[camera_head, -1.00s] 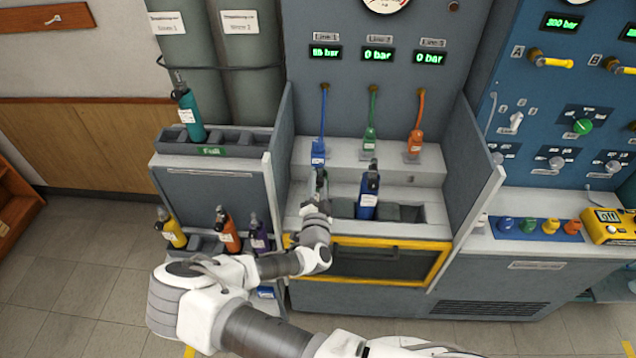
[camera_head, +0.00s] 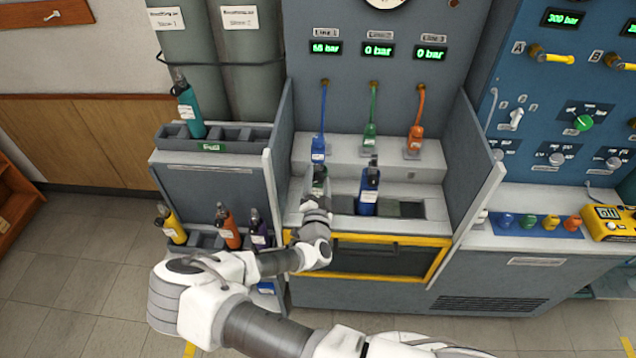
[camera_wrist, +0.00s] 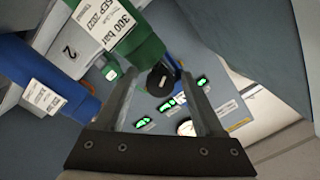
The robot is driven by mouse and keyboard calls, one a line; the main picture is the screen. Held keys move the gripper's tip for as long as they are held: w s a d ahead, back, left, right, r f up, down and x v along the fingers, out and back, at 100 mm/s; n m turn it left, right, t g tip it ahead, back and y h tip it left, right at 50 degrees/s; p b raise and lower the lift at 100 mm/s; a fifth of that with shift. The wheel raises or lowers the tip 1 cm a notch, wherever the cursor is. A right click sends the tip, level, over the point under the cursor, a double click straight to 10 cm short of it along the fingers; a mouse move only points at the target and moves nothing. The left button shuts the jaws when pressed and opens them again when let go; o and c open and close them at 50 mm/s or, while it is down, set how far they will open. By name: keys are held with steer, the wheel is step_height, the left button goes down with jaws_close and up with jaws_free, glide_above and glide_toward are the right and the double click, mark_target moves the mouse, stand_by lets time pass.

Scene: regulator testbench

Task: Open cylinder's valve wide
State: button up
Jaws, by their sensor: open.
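A green cylinder stands in the leftmost slot of the bench; in the wrist view its green body (camera_wrist: 140,45) bears a white label reading 300 bar. Its round black valve knob (camera_wrist: 160,80) shows between the fingers of my gripper (camera_wrist: 161,88). My gripper is open, with one finger on each side of the knob in the picture; I cannot tell if they touch it. In the head view my gripper (camera_head: 318,185) is at that slot and mostly hides the cylinder. A blue cylinder (camera_head: 369,193) stands in the slot to the right; it also shows in the wrist view (camera_wrist: 35,80).
Blue, green and orange hose connectors (camera_head: 318,150) hang behind the slots. The Line 1 display (camera_head: 325,48) is lit with a two-digit reading; Lines 2 and 3 show 0 bar. Side panels (camera_head: 475,150) flank the bench. A rack (camera_head: 210,175) with several cylinders stands left.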

steer(key=s+b, duration=0.2)
steer(key=s, duration=1.5)
steer(key=shift+s, duration=0.2)
steer(key=s+d+r+n+g+h, duration=0.3)
steer(key=d+r+n+g+h, duration=0.45)
steer(key=n, duration=0.95)
steer(key=s+d+r+n+g+h, duration=0.4)
steer(key=d+r+n+g, duration=0.55)
steer(key=n, duration=0.75)
steer(key=s+r+m+t+y, duration=0.2)
steer(key=r+m+y, duration=0.3)
steer(key=m, duration=0.7)
steer(key=s+r+m+t+y, duration=0.2)
steer(key=s+r+m+y, duration=0.3)
steer(key=r+m, duration=0.4)
steer(key=m+y, duration=0.1)
steer(key=m, duration=0.2)
steer(key=shift+s+a+r+m+t, duration=0.15)
steer(key=shift+s+r+m+t, duration=0.15)
steer(key=shift+r+m, duration=0.1)
steer(key=shift+w+y, duration=0.1)
steer(key=shift+y, duration=0.15)
